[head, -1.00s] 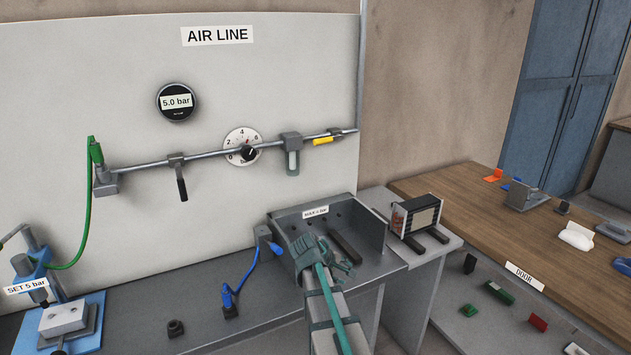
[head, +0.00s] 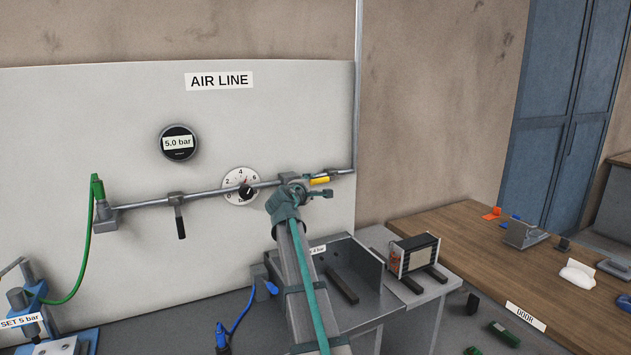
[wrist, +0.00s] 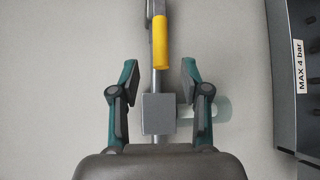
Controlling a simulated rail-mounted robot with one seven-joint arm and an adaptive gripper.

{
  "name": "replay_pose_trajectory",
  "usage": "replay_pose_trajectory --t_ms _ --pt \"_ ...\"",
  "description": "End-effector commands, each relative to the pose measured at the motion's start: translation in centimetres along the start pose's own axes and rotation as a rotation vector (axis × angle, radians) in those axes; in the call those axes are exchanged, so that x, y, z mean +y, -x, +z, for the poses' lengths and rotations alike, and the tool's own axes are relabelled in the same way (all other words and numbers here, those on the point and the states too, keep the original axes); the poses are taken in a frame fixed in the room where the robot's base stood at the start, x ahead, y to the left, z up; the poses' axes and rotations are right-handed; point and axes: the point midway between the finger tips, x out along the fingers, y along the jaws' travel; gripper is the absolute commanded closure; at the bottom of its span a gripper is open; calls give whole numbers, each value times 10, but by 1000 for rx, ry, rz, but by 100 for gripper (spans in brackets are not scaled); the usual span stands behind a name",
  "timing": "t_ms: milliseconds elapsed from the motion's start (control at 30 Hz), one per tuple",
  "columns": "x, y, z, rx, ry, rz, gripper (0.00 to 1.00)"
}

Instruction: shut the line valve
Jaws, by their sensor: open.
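The yellow valve handle (head: 319,181) lies along the grey air pipe (head: 150,201) near its right end. It also shows in the wrist view (wrist: 161,42), lengthwise along the pipe. My gripper (head: 303,192) is raised at the pipe, just left of the yellow handle. In the wrist view, my gripper (wrist: 156,76) has its fingers apart, one on each side of the pipe line, with nothing clamped. The near end of the yellow handle lies between and slightly beyond the fingertips. A grey block (wrist: 159,113) on the pipe sits between the fingers.
A black lever (head: 180,222) hangs down from the pipe further left. A dial (head: 241,187) and a 5.0 bar gauge (head: 178,143) are on the panel. A grey tray (head: 365,257) stands below right. The wall around the handle is clear.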

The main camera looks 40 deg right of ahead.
Motion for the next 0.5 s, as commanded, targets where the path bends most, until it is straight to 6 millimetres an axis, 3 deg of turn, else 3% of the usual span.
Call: replay_pose_trajectory --t_ms 200,500 --pt "3 -41 -1 -1 2 -2 54" --pt "0 -68 -1 1 0 -1 54"
